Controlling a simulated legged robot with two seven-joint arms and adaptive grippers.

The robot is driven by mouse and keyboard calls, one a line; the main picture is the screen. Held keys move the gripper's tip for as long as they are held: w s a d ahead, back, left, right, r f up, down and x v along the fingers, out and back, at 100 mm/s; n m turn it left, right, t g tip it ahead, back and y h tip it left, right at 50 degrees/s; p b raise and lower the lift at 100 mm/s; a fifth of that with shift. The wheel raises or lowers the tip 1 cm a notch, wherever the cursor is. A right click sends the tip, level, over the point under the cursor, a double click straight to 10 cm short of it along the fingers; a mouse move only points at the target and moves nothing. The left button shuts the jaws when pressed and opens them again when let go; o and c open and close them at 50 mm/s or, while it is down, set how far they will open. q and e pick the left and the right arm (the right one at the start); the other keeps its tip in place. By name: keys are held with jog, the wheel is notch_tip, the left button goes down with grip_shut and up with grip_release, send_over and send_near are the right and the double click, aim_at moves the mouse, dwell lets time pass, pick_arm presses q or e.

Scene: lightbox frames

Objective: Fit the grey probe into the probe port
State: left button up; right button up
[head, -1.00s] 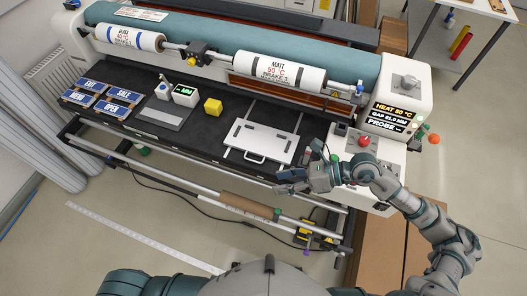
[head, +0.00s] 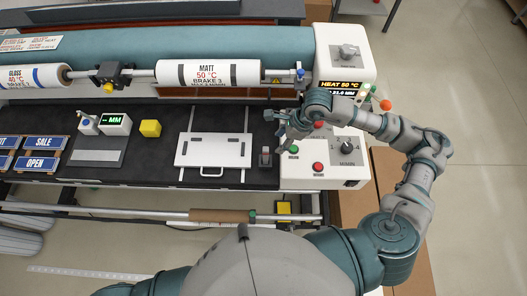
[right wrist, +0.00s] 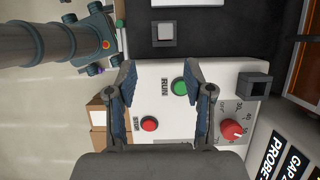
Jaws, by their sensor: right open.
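The grey probe (head: 265,157) is a small block with a lighter top, standing on the black bed just left of the white control panel. It also shows in the right wrist view (right wrist: 165,33), beyond the fingertips. The probe port appears to be the dark square socket (right wrist: 255,86) on the panel in the right wrist view; in the head view my right arm seems to hide it. My right gripper (head: 281,125) is open and empty above the panel's left edge, up and right of the probe. Its fingers (right wrist: 167,80) straddle the RUN button in the wrist view. My left gripper is out of view.
The white panel (head: 305,178) carries a green RUN button (head: 293,149), a red STOP button (head: 318,167) and a dial (head: 346,144). A white board (head: 212,150) lies left of the probe. Rollers run behind.

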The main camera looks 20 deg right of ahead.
aim_at(266, 155)
jog(key=x, duration=0.3)
jog(key=p+x, duration=0.1)
jog(key=x, duration=0.5)
jog(key=shift+w+d+f, duration=0.1)
jog(key=shift+w+d, duration=0.1)
jog(key=shift+d, duration=0.05)
jog(key=shift+a+f+p, duration=0.15)
jog(key=shift+f+p, duration=0.05)
jog(key=shift+p, duration=0.2)
jog(key=x, duration=0.2)
jog(key=p+x, duration=0.1)
jog(key=shift+w+a+f, duration=0.1)
jog(key=shift+w+f, duration=0.2)
jog(key=shift+f, duration=0.1)
jog(key=shift+w+a+f, duration=0.1)
jog(key=shift+a+f, duration=0.05)
jog(key=shift+f, duration=0.35)
grip_shut()
